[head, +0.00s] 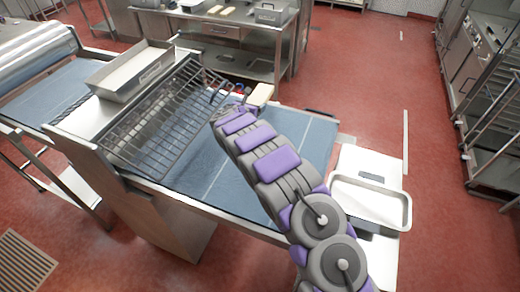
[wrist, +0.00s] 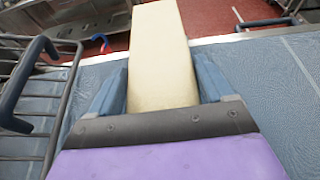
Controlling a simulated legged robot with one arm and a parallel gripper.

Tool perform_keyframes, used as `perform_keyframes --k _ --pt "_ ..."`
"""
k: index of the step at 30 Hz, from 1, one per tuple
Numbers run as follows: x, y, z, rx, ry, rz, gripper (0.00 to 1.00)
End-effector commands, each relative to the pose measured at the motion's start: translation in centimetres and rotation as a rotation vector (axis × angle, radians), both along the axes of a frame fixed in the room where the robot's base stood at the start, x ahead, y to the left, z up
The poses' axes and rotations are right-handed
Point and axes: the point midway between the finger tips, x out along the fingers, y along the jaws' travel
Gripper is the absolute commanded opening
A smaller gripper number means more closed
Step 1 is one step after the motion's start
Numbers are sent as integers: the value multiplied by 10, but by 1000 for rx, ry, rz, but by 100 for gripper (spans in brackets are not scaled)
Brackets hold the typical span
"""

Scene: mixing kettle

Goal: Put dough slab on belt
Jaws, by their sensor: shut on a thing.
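The dough slab (head: 261,94) is a pale cream block held out beyond the end of my arm, over the far edge of the blue belt (head: 313,135). In the wrist view the slab (wrist: 159,55) fills the middle, upright in the picture. My gripper (wrist: 160,85) is shut on it, with one blue-grey finger on each side. The belt (wrist: 285,85) lies below, to both sides of the gripper. I cannot tell the exact gap between slab and belt.
A wire guard (head: 165,115) stands over the belt left of my gripper; its bars (wrist: 60,100) are close by. A metal hopper (head: 130,70) sits beyond it. A shallow tray (head: 370,200) is at the right end. The belt's right part is clear.

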Motion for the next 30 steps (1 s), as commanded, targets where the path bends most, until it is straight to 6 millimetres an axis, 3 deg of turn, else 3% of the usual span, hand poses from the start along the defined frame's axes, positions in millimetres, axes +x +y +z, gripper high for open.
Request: perform_keyframes --k 8,30 --pt "-17 -1 0 -3 -3 -1 30" --pt "-133 -10 -12 -4 -1 -1 30"
